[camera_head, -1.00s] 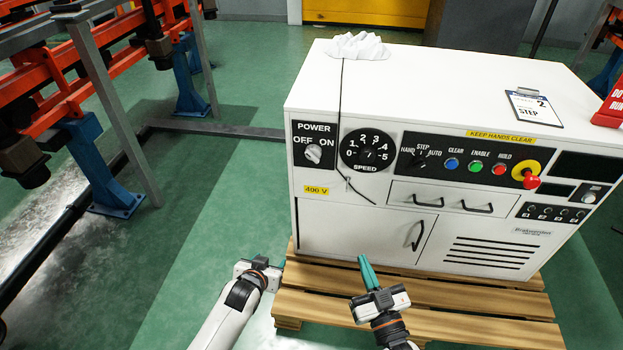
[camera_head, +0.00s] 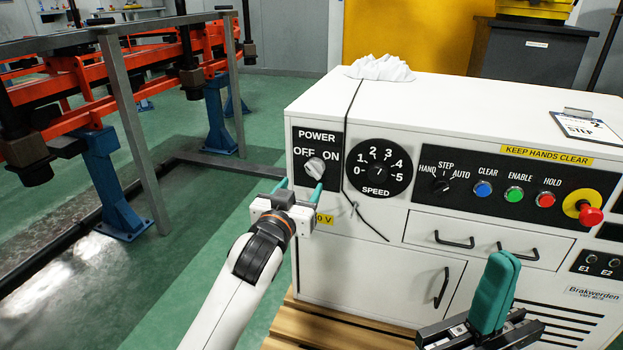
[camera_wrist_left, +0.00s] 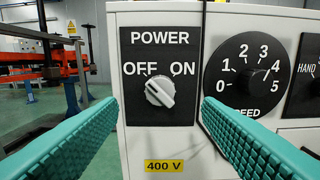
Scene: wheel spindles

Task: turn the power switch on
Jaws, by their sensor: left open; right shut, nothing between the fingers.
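The power switch (camera_head: 314,168) is a pale knob on a black panel marked POWER, OFF and ON, at the left of the white cabinet's front. In the left wrist view the knob (camera_wrist_left: 160,92) is tilted, its ridge running from upper left, toward OFF, to lower right. My left gripper (camera_head: 300,186) is open in front of the panel, just below the knob in the head view. In the wrist view its teal fingers (camera_wrist_left: 158,102) stand on either side of the knob, apart from it. My right gripper (camera_head: 503,262) is shut and empty before the cabinet's lower front.
A dark cord (camera_head: 346,150) hangs down beside the power panel from a white cloth (camera_head: 380,68) on the cabinet top. The speed dial (camera_head: 377,172) is just right of it. A red emergency button (camera_head: 590,215) is further right. Orange racks (camera_head: 110,85) stand at left.

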